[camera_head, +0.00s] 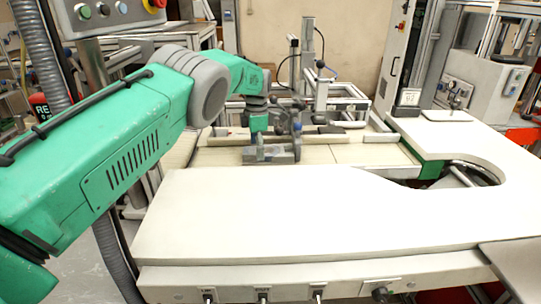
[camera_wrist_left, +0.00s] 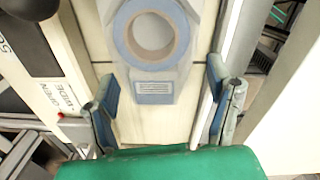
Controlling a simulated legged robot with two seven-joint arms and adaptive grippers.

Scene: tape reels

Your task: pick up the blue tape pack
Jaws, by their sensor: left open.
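The tape pack, a pale blue ring with a tan inner core (camera_wrist_left: 183,38), lies at the top middle of the left wrist view. It rests on a grey holder (camera_wrist_left: 153,92) with a small label plate. My left gripper (camera_wrist_left: 160,82) is open, with one blue-grey finger on each side of the holder's lower end. The ring lies beyond the fingertips, and nothing is between the fingers in their grip. In the head view my left gripper (camera_head: 288,120) is over the far part of the bench, by a grey block (camera_head: 270,154). The tape pack cannot be made out there.
A wide cream worktop (camera_head: 250,215) fills the foreground and is clear. A metal frame fixture (camera_head: 325,95) stands just behind the gripper. A curved cut-out (camera_head: 465,175) opens at the right. A control box (camera_head: 105,15) is at the top left.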

